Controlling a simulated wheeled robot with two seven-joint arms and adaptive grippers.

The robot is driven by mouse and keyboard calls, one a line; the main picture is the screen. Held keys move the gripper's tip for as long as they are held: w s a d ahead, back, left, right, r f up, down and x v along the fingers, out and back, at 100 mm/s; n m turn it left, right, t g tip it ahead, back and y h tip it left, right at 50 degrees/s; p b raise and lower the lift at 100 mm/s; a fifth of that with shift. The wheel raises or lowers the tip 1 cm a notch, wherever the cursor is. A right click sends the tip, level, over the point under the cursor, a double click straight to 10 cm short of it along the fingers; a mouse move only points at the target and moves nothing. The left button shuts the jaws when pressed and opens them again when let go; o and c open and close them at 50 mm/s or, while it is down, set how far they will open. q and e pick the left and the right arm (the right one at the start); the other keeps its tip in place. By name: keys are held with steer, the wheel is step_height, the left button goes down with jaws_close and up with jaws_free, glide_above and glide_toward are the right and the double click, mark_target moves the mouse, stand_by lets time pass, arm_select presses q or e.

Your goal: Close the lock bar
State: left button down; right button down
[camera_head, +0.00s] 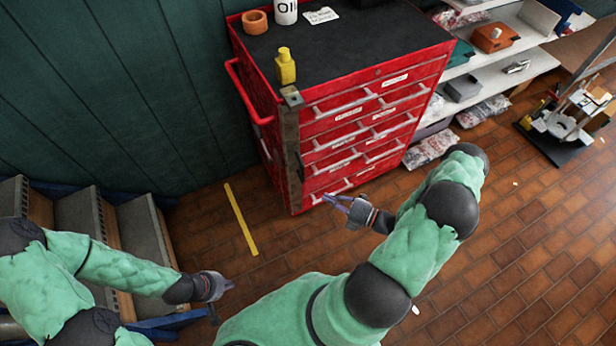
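The lock bar (291,153) is a worn grey-brown upright metal strip along the left front edge of the red tool cabinet (398,75). A metal piece (291,96) sits at its top. The bar stands beside the drawer fronts, not across their middle. My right gripper (328,200) is near the cabinet's lower front, right of the bar's foot, with its fingers apart and nothing seen between them. It looks clear of the bar. My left gripper (231,286) is low on the left, away from the cabinet. Its fingers are too small to read.
On the cabinet top stand a yellow bottle (286,68), an orange ring (255,22) and a white oil can (286,11). A red side handle (240,92) sticks out left. Shelves (500,65) stand to the right. A yellow floor strip (241,219) lies left of the cabinet.

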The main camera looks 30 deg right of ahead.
mark_target(303, 169)
steer(key=w+a+b, duration=0.2)
steer(key=w+b, duration=0.1)
steer(key=w, duration=0.8)
steer(key=shift+w+b, duration=0.2)
steer(key=shift+b, duration=0.1)
steer(key=shift+w+d+r+p, duration=0.1)
steer(key=shift+w+d+p, duration=0.15)
steer(key=shift+d, duration=0.3)
steer(key=shift+w+d+p, duration=0.2)
steer(key=shift+w+d, duration=0.05)
steer(key=shift+d, duration=0.3)
